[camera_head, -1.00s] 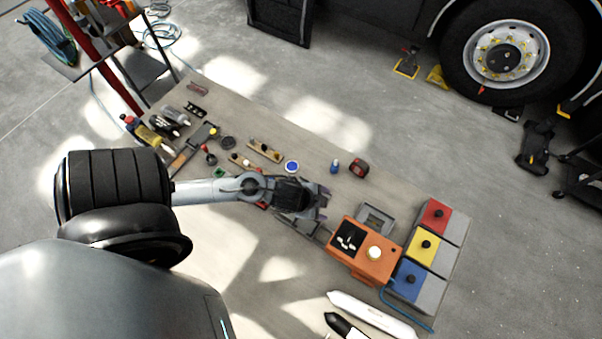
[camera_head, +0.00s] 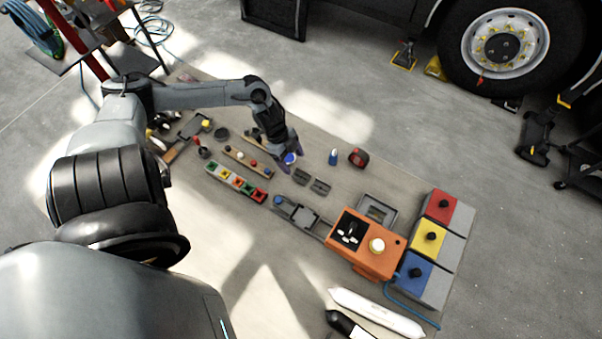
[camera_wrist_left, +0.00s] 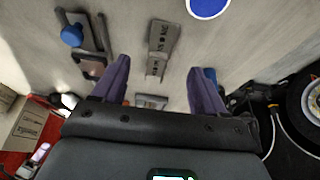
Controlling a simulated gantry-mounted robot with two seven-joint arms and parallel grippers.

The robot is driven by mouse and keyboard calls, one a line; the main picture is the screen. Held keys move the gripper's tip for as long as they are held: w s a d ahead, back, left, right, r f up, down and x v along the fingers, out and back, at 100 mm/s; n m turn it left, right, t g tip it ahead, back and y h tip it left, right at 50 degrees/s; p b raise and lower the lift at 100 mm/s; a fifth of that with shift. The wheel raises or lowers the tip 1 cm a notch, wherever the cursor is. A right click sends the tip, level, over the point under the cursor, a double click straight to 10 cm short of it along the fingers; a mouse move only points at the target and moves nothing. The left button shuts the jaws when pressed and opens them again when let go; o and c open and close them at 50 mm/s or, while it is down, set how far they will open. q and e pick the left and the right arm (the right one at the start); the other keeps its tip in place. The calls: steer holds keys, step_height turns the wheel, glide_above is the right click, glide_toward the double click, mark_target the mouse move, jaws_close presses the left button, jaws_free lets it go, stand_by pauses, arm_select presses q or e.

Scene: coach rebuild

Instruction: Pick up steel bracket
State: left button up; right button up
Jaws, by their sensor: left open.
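Two small grey metal pieces lie on the bench in the head view, a left one (camera_head: 300,176) and a right one (camera_head: 321,186). Either could be the steel bracket; I cannot tell which. In the left wrist view, a longer grey piece with holes (camera_wrist_left: 163,38) lies ahead of the fingers, and a shorter grey piece (camera_wrist_left: 151,102) shows between them, partly hidden by the gripper body. My left gripper (camera_head: 288,157) is open and empty, with purple fingers, just up and left of the two pieces in the head view. Its fingers also show in the left wrist view (camera_wrist_left: 160,82). My right gripper is not visible.
A blue disc (camera_head: 291,159) lies beside the left fingers. A grey fixture with a blue knob (camera_head: 300,213), a row of coloured blocks (camera_head: 237,183) and an orange box (camera_head: 365,246) are nearby. A blue bottle (camera_head: 333,157) and red-black tape measure (camera_head: 357,157) stand right.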

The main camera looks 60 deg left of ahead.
mark_target(303, 178)
arm_select(q)
steer(key=shift+x, duration=3.95)
steer(key=shift+a, duration=0.15)
steer(key=shift+w, duration=0.1)
steer(key=c, duration=1.2)
steer(key=shift+r, duration=0.15)
